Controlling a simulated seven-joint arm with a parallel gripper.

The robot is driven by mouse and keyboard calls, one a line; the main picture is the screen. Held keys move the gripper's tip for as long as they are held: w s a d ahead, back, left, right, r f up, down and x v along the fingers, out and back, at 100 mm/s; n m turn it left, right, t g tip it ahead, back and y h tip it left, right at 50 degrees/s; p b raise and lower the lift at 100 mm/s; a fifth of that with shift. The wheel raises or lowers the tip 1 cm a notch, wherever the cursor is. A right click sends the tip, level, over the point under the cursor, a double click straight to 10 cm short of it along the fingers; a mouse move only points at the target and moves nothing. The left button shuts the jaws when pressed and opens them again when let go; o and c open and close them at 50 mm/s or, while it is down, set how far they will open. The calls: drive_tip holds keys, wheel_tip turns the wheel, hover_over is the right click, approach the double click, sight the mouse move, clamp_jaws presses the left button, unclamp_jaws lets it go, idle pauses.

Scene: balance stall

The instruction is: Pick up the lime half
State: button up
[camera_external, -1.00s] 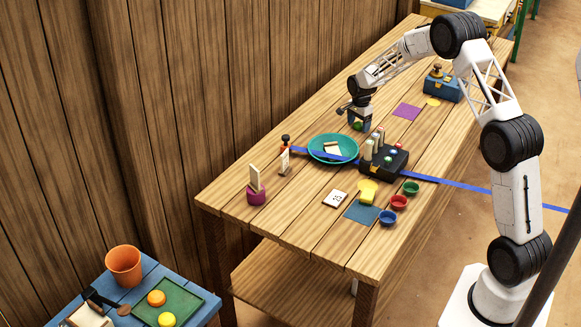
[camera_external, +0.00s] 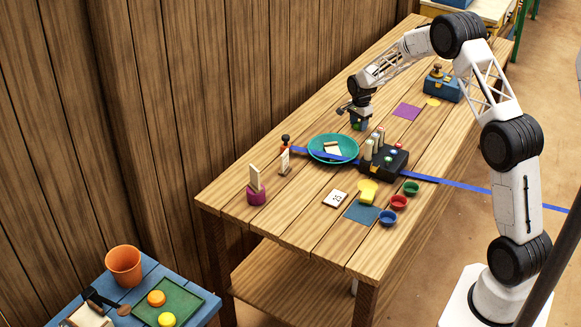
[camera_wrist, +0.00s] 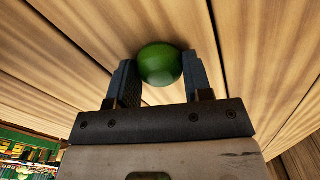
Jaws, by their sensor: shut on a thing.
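The lime half (camera_wrist: 160,64) is green and rounded, and it sits between the two fingers of my gripper (camera_wrist: 160,82) in the wrist view. My gripper is shut on it. In the external view my gripper (camera_external: 359,122) is over the far side of the wooden table, just behind the teal plate. Only a small bit of green shows at the fingers there, as the fingers hide most of the lime half. I cannot tell for sure how far it is above the boards.
The teal plate (camera_external: 315,153) with pale items and the dark block with upright cylinders (camera_external: 373,168) stand close in front of my gripper. A blue strap (camera_external: 450,183) crosses the table. A purple square (camera_external: 407,111) lies to the right, with bare boards between.

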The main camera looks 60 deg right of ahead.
drive_tip(key=shift+r, duration=0.1)
wheel_tip(320, 180, up, 10)
idle(0.6)
